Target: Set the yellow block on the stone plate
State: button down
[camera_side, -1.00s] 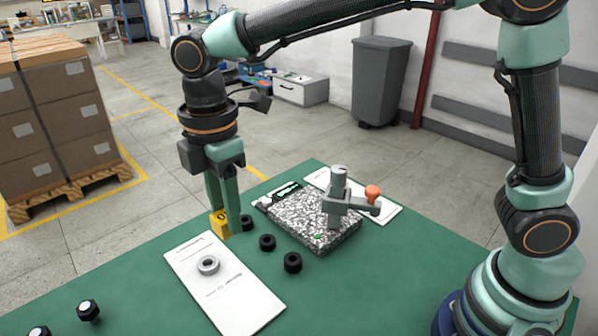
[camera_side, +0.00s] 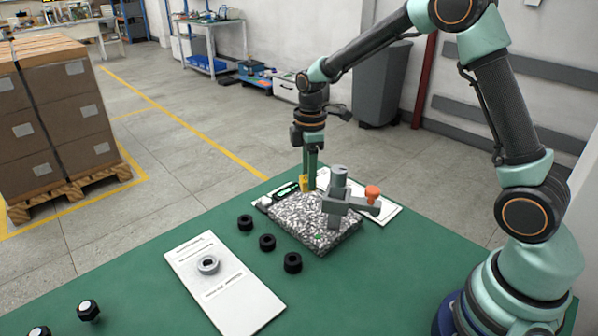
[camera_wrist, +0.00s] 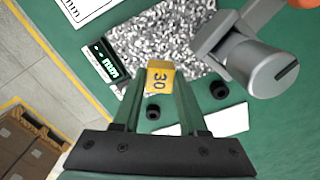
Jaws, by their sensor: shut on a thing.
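The yellow block (camera_side: 306,183), marked 30 in the wrist view (camera_wrist: 158,80), is held between the fingertips of my gripper (camera_side: 312,178). The stone plate (camera_side: 290,213) is a speckled grey-and-white slab on the green table. In the side view the block shows at the plate's far edge. In the wrist view it overlaps the near part of the speckled surface (camera_wrist: 150,40). I cannot tell whether the block touches the plate. The fingers hide part of the block.
A grey clamp-like stand with an orange knob (camera_side: 372,192) rises at the plate's right side. A small green-lit display (camera_wrist: 108,60) sits along the plate's edge. Several black rings (camera_side: 267,242) lie in front.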

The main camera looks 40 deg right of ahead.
jog(key=shift+d+f, duration=0.15)
jog(key=shift+f, duration=2.4)
jog(key=shift+f, duration=0.55)
dwell(0.4)
dwell(0.3)
grip_release()
dwell(0.4)
jog(key=shift+r, duration=3.5)
